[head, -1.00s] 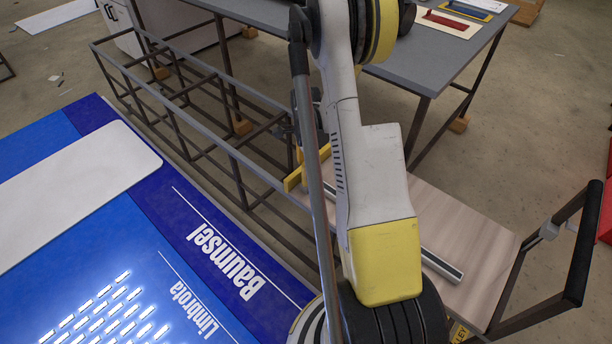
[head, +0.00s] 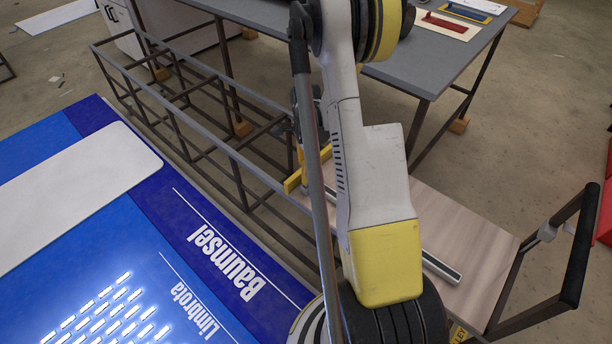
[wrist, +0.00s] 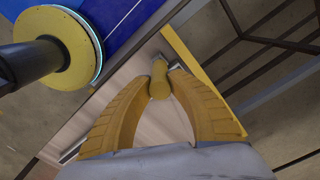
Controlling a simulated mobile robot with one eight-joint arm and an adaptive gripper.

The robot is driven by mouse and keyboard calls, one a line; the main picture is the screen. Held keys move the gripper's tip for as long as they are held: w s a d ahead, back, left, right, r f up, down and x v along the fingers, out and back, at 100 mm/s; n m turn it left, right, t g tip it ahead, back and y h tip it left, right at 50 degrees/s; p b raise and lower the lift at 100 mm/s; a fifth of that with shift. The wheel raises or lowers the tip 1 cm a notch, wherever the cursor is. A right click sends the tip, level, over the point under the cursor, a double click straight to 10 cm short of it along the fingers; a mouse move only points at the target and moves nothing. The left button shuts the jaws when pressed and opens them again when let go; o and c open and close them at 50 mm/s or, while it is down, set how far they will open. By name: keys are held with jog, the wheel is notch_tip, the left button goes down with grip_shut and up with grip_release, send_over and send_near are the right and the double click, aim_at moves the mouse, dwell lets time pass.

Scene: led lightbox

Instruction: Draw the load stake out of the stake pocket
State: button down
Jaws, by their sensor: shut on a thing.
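The load stake (wrist: 160,86) is a short yellow cylindrical piece between my fingertips in the wrist view. My gripper (wrist: 160,78) has two curved yellow fingers, shut on it from both sides. A small grey metal piece (wrist: 156,64) shows just beyond the stake; I cannot tell whether it is the stake pocket or part of the stake. In the head view my arm hides most of the gripper. A yellow upright (head: 303,172) stands beside a yellow bar (head: 292,181) at the cart's left end. How deep the stake sits in the pocket is not visible.
The wooden cart deck (head: 470,225) carries a grey rail (head: 441,266) and has a dark push handle (head: 575,245). A blue printed panel (head: 150,230) lies at left. A brown metal frame (head: 190,120) and a grey table (head: 420,70) stand behind.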

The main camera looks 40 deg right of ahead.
jog(key=shift+r, duration=0.15)
jog(key=shift+r+p, duration=2.1)
jog(key=shift+r, duration=1.4)
